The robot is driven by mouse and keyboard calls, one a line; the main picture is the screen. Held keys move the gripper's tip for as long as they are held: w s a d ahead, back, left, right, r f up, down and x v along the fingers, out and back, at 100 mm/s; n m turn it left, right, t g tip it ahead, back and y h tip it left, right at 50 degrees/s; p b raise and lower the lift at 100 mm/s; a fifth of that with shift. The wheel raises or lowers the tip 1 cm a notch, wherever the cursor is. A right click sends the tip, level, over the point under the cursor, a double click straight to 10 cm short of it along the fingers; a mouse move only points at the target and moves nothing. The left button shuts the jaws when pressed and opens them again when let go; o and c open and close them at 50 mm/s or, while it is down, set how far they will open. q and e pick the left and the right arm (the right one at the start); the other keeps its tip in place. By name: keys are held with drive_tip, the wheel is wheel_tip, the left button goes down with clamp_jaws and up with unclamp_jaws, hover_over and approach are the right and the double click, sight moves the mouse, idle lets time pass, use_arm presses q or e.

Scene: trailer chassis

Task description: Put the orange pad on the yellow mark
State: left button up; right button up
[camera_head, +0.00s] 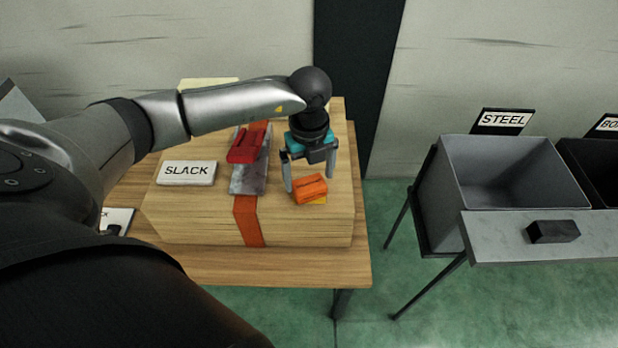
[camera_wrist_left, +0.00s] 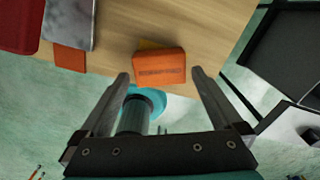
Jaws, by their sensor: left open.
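My right gripper is not in view.
The wooden block (camera_head: 190,225) stands on a wooden table (camera_head: 290,265). An orange strap (camera_head: 248,220) with a red buckle (camera_head: 245,146) crosses it, beside a SLACK sign (camera_head: 186,172). A grey STEEL bin (camera_head: 515,180) and a shelf with a dark block (camera_head: 552,232) stand right.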

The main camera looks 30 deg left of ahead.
sight(309, 184)
use_arm(q)
wheel_tip(309, 184, up, 10)
drive_tip(key=p, duration=0.1)
drive_tip(key=shift+f, duration=0.15)
